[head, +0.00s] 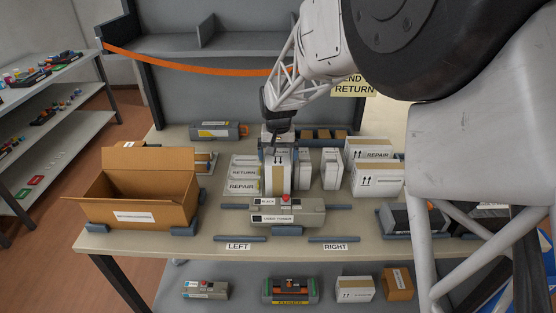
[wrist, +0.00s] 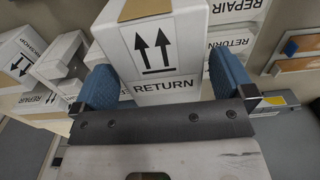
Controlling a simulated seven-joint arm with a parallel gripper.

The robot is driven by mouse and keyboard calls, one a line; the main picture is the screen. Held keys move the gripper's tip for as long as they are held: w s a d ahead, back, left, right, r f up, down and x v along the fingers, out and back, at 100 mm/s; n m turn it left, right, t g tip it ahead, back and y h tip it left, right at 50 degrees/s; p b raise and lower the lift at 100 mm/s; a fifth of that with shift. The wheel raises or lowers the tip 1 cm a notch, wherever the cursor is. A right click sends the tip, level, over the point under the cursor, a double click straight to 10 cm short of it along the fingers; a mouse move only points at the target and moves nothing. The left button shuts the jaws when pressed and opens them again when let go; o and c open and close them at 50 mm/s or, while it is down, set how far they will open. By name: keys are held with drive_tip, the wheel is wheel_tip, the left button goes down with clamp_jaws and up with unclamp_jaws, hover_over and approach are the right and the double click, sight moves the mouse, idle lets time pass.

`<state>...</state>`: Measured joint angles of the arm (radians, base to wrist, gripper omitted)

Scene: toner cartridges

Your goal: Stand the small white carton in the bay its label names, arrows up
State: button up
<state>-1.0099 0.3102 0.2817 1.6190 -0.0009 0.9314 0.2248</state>
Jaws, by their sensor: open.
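The small white carton (head: 278,180) is at the middle of the table. It seems to lie with its arrow face up and its taped end toward the head camera. In the wrist view, the carton (wrist: 160,55) shows two arrows and RETURN, with brown tape at its far end. My gripper (wrist: 165,85) is open, with one blue finger on each side of the carton; contact cannot be told. In the head view my gripper (head: 277,138) is over the carton's back part. White cartons marked RETURN and REPAIR (head: 243,175) are at its left. The bays cannot be made out clearly.
An open brown box (head: 140,195) stands at the left. More white cartons (head: 375,178) stand close at the right. A grey cartridge (head: 287,214) lies in front. A partly hidden sign reading RETURN (head: 354,88) hangs behind. The front strip near the LEFT label (head: 238,247) is mostly clear.

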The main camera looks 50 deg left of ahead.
wheel_tip(320, 180, up, 9)
drive_tip(key=shift+r, duration=0.1)
idle(0.3)
idle(0.9)
